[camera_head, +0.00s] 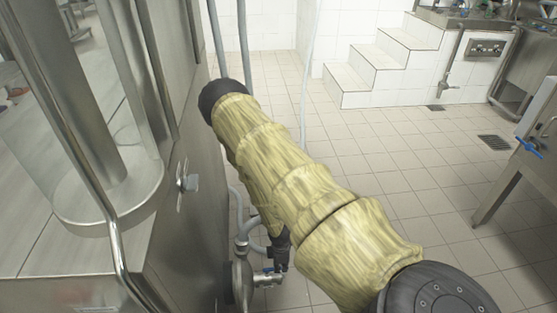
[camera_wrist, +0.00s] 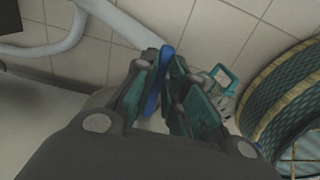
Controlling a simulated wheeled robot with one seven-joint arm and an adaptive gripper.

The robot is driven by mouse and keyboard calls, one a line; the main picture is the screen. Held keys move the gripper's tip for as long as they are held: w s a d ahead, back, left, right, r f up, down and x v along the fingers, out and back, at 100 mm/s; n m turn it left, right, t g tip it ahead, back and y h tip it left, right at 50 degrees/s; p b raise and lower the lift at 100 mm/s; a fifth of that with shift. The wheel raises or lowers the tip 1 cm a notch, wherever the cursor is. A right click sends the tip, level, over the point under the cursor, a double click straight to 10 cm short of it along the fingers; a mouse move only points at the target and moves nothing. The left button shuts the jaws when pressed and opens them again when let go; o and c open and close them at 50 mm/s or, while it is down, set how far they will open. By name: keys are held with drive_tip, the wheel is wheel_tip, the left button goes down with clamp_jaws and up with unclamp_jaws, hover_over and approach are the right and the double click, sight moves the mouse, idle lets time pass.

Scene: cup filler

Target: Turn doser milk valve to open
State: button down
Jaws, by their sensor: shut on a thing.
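The milk valve's blue handle (camera_wrist: 153,98) shows in the wrist view as a narrow blue lever. My gripper (camera_wrist: 160,72) is shut on this lever, with one dark teal finger on each side of it. In the head view my gripper (camera_head: 279,262) hangs below my arm, at the metal valve (camera_head: 267,279) on the low pipework beside the machine. A little blue shows there at the valve. The valve body is mostly hidden by the gripper in the wrist view, and I cannot tell how far the handle is turned.
The steel machine (camera_head: 190,245) stands close on the left, with a small wing knob (camera_head: 187,184) on its side. Grey pipes (camera_head: 243,235) run beside the gripper. A teal-handled fitting (camera_wrist: 222,78) and a woven round thing (camera_wrist: 285,95) are at the right in the wrist view. The tiled floor (camera_head: 400,160) is open.

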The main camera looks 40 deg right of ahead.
drive_tip(key=c, duration=1.5)
unclamp_jaws()
drive_tip(key=shift+o, duration=0.2)
wheel_tip(320, 180, up, 12)
